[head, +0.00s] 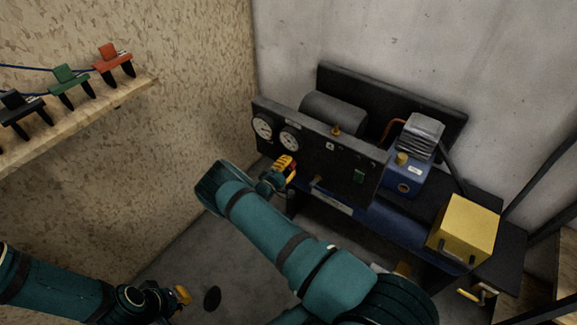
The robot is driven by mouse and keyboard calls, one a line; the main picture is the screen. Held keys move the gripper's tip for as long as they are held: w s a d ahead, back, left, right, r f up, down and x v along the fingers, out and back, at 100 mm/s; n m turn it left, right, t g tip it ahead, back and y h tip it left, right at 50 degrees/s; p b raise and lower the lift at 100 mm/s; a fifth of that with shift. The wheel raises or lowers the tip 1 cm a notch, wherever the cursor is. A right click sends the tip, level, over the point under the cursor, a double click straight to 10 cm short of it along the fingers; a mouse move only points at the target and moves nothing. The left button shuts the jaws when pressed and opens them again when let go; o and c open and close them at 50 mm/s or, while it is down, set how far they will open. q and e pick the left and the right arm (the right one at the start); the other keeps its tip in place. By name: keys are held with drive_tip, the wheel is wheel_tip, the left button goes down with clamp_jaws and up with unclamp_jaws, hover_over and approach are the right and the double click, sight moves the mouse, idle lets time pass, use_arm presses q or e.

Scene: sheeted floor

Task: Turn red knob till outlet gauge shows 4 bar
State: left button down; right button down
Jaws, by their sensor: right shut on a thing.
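The black panel (325,150) of the compressor unit carries two round white gauges, a left one (262,126) and a right one (288,139). Their needles and figures are too small to read, and I cannot tell which is the outlet gauge. My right gripper (285,167), with yellow fingers, is at the panel just below the right gauge. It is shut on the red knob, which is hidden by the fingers. My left gripper (182,294) is low at the lower left, away from the panel; its opening cannot be made out.
A blue motor unit (406,180) and a yellow box (466,226) stand on the dark bench to the right. A wooden shelf (80,125) holds black, green and red clamps.

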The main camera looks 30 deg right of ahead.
idle(0.3)
drive_tip(key=c, duration=0.5)
unclamp_jaws()
drive_tip(key=shift+a, duration=0.15)
drive_tip(key=v, duration=1.1)
drive_tip(key=shift+s+a, duration=0.2)
drive_tip(key=shift+a, duration=0.15)
